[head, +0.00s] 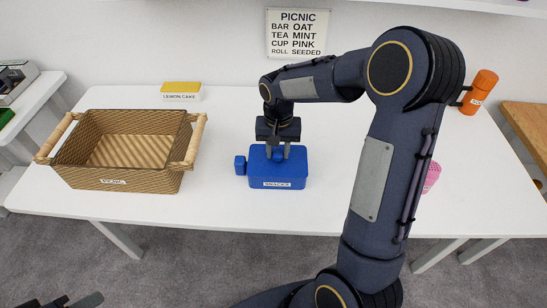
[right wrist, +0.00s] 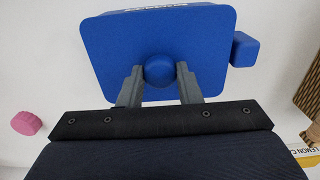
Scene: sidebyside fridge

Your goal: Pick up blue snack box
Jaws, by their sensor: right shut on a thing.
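The blue snack box (head: 289,179) stands on the white table near its front edge, with a "SNACKS" label on its front. It has a round blue knob on top and a smaller blue block at its left side. My right gripper (head: 278,153) reaches down from above and is shut on the knob. In the right wrist view the two grey fingers (right wrist: 159,82) sit on either side of the knob, over the blue lid (right wrist: 205,40). The box appears to rest on the table. Part of my left gripper (head: 75,302) shows at the bottom left edge; its fingertips are unclear.
A wicker picnic basket (head: 75,170) with wooden handles stands to the left. A yellow-topped lemon cake box (head: 181,92) is behind it. An orange bottle (head: 479,92) and a pink item (head: 432,177) are to the right. A picnic list sign (head: 297,33) hangs on the wall.

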